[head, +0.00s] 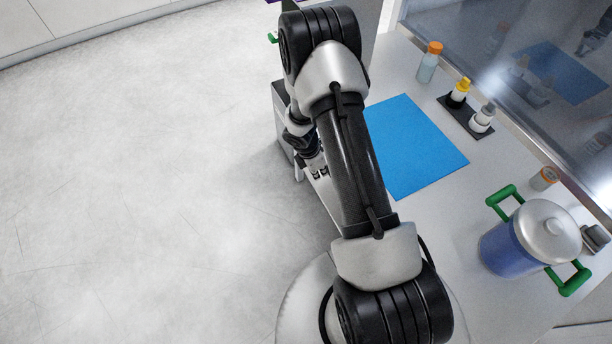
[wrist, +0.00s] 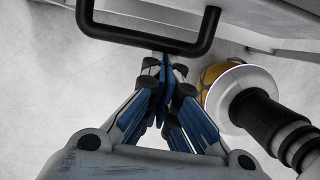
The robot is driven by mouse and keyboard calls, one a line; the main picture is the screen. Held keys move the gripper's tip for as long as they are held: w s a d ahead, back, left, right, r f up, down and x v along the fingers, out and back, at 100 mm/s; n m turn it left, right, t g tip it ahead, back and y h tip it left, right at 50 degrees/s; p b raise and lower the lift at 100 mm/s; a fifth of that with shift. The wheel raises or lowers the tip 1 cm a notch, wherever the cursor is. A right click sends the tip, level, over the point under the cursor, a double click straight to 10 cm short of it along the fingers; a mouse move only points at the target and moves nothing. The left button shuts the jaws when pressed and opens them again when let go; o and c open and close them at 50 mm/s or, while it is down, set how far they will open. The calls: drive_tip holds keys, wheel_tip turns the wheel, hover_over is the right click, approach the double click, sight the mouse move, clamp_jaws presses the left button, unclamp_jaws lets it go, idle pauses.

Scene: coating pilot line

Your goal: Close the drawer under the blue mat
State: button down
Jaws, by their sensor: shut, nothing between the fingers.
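The blue mat (head: 420,150) lies flat on the white bench, partly behind my arm in the head view. A grey drawer (head: 282,108) sticks out from the bench's left side near the mat, with much of it hidden by my arm. In the wrist view a black bar handle (wrist: 145,42) crosses the top, in front of a pale panel. My gripper (wrist: 165,64) is shut and empty, its blue-and-black fingers together just below the handle's bar; I cannot tell whether they touch it. In the head view my gripper (head: 318,170) is small beside the bench edge.
A blue pot (head: 508,250) with a grey lid and green handles stands on the bench. An orange-capped bottle (head: 429,64), a dark tray (head: 462,122) with two small bottles and an orange-capped jar (head: 544,178) stand near the glass panel. The floor (head: 130,180) at left is clear.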

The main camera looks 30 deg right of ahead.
drive_tip(key=shift+d, duration=0.55)
drive_tip(key=a+r+p, duration=0.3)
drive_tip(key=a+r, duration=0.3)
drive_tip(key=r, duration=0.3)
drive_tip(key=shift+a, duration=0.35)
